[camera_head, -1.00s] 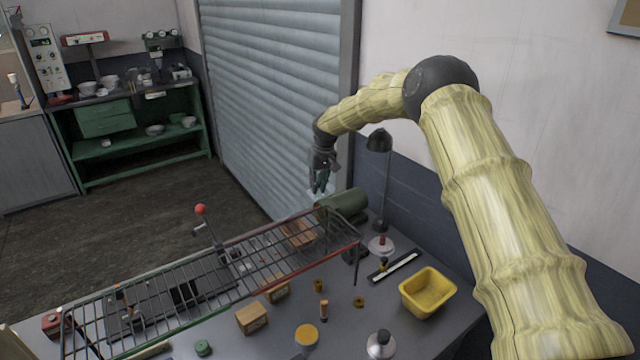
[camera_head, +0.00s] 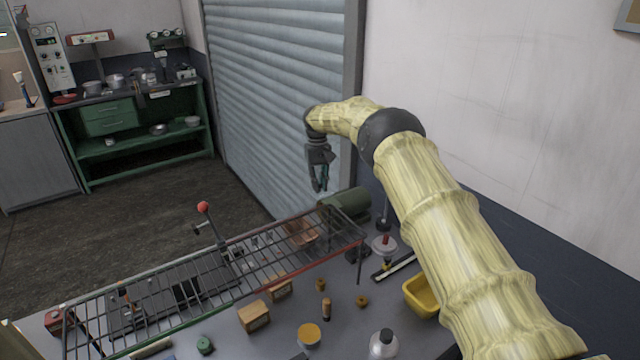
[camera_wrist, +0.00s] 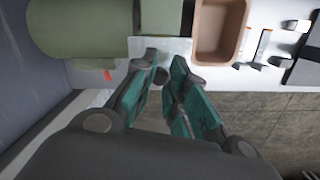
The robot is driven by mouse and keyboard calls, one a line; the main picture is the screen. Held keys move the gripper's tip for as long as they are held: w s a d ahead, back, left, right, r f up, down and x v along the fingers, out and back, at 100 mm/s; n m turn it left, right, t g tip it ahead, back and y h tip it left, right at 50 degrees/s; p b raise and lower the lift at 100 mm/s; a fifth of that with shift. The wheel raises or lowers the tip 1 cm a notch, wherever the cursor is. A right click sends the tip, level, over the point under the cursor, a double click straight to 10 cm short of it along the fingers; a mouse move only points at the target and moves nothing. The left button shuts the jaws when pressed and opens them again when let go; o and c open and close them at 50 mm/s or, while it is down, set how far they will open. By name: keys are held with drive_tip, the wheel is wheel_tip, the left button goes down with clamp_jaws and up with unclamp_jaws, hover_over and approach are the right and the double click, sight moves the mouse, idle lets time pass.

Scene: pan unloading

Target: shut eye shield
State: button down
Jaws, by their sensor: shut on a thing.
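My gripper (camera_head: 318,184) points down at the back of the bench, just left of a green cylindrical machine body (camera_head: 346,203). In the wrist view my gripper (camera_wrist: 158,92) has its teal-padded fingers closed about a thin piece, which they largely hide. A pale, see-through pane (camera_wrist: 172,46), which looks like the eye shield, lies just beyond the fingertips, beside the green body (camera_wrist: 85,28). The exact contact between the fingers and the pane is hard to make out. In the head view the pane is too faint to tell its tilt.
A wire rack (camera_head: 215,270) stands over the bench in front of the machine. A brown tray (camera_wrist: 221,30) lies close to the fingers in the wrist view. A desk lamp base (camera_head: 384,246) and a yellow bin (camera_head: 421,295) are at the right. A shutter (camera_head: 275,100) is behind.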

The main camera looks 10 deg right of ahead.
drive_tip(key=shift+w+r, duration=0.1)
drive_tip(key=shift+r, duration=0.1)
drive_tip(key=c, duration=1.7)
unclamp_jaws()
drive_tip(key=o, duration=0.3)
drive_tip(key=shift+f, duration=0.2)
drive_tip(key=shift+o, duration=0.2)
wheel_tip(320, 180, up, 12)
drive_tip(key=w, duration=0.1)
drive_tip(key=shift+w, duration=0.1)
